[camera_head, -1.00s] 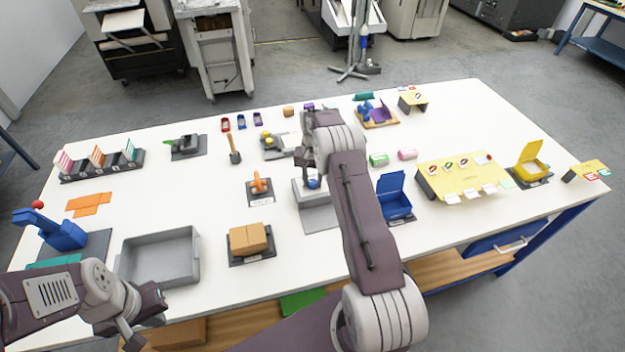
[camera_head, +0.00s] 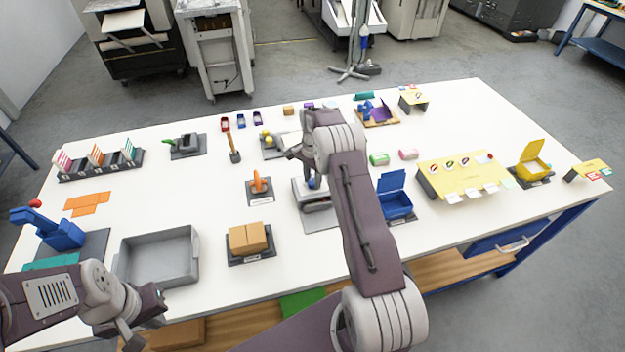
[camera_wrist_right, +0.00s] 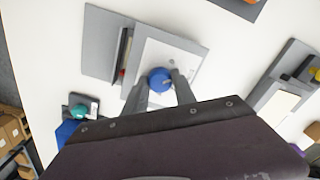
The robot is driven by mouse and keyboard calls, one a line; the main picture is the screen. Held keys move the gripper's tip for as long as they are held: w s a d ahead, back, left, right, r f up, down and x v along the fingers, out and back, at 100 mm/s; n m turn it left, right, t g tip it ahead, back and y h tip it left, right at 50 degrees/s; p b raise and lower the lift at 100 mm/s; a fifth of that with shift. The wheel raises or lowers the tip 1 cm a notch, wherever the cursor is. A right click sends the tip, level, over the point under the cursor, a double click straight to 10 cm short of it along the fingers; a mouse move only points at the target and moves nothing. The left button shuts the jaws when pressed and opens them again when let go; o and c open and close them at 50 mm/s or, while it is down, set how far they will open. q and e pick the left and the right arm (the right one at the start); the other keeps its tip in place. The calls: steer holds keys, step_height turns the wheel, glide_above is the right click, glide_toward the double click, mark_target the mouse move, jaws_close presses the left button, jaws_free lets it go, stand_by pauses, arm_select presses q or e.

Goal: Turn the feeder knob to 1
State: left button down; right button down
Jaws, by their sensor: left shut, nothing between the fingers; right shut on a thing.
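The feeder (camera_head: 318,222) is a grey unit on a grey base near the middle of the table, partly hidden by my right arm. Its round blue knob (camera_wrist_right: 160,77) sits on a white plate (camera_wrist_right: 186,62) in the right wrist view, and a bit of the knob shows in the head view (camera_head: 312,183). My right gripper (camera_wrist_right: 161,86) is shut on the knob, one finger on each side. I cannot read any scale or number by the knob. My left gripper (camera_head: 138,330) is shut and empty at the table's front left, apart from the feeder.
A box-loaded stand (camera_head: 248,238) and an orange-handled device (camera_head: 259,187) stand left of the feeder. An open blue box (camera_head: 396,205) stands close on its right. A grey tray (camera_head: 160,281) lies near my left gripper. White table is clear between the orange sheets and hammer.

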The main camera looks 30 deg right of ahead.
mark_target(313, 180)
steer(key=shift+m, duration=1.3)
steer(key=shift+r, duration=0.1)
steer(key=c, duration=1)
jaws_free()
steer(key=shift+r, duration=0.25)
step_height(313, 180, up, 8)
steer(key=shift+d+r+b, duration=0.1)
steer(key=shift+r+b, duration=0.15)
steer(key=shift+b, duration=0.6)
